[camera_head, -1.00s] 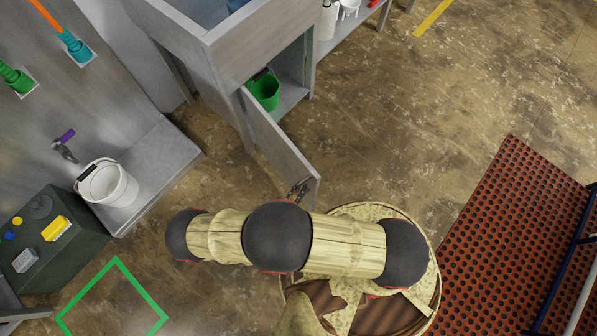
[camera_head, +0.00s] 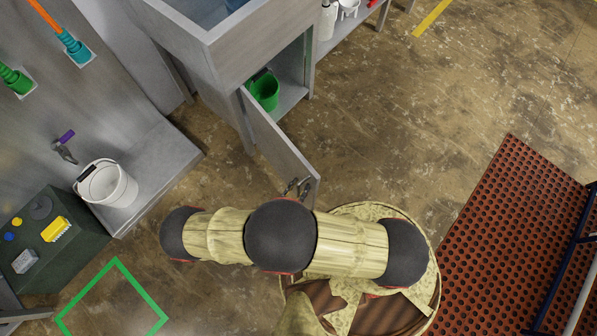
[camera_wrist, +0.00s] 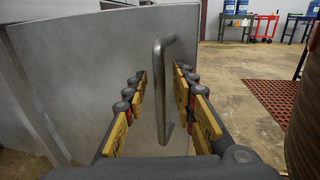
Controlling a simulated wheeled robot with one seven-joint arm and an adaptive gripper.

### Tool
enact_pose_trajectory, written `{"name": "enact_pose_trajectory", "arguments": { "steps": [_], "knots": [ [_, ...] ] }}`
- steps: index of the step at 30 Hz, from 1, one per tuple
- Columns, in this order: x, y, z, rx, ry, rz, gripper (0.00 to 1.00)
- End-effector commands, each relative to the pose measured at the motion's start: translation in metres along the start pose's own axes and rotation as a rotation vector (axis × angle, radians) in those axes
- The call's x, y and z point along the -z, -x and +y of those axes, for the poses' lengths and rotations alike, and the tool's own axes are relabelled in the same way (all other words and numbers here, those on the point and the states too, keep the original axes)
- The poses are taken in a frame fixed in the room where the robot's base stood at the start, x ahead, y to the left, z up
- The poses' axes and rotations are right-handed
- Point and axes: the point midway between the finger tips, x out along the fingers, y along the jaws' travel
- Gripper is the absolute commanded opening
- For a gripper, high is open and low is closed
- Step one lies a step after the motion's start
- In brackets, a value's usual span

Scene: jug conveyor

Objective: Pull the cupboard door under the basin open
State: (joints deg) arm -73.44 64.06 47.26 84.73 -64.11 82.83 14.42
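The grey cupboard door (camera_head: 275,146) under the basin (camera_head: 225,45) stands swung well open in the head view. Its inside shows a green bucket (camera_head: 264,91). In the wrist view the door panel (camera_wrist: 90,70) fills the left and middle. Its upright metal bar handle (camera_wrist: 163,95) stands between the two yellow-padded fingers of my gripper (camera_wrist: 160,78). The fingers are apart, with a gap on the left side of the bar; the right finger is close to it, and I cannot tell if it touches. In the head view my arm hides most of the gripper.
A white bucket (camera_head: 107,184) stands on a grey ledge at the left, beside a dark box (camera_head: 50,240) with small items. A red perforated mat (camera_head: 500,240) lies at the right. Bare floor (camera_head: 400,110) is clear right of the door.

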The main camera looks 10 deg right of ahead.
Motion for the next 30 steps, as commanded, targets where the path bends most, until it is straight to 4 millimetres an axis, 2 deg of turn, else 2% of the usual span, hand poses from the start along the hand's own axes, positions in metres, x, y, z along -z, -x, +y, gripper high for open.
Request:
{"name": "enact_pose_trajectory", "arguments": {
  "steps": [9, 15, 21, 30],
  "knots": [
    [-0.051, 0.000, 0.000, 0.000, 0.000, 0.000, 0.27],
    [-0.071, 0.000, 0.000, 0.000, 0.000, 0.000, 0.27],
    [-0.078, 0.000, -0.001, 0.000, 0.001, -0.001, 0.27],
    [-0.078, 0.000, -0.001, 0.000, 0.001, -0.001, 0.27]
  ]
}}
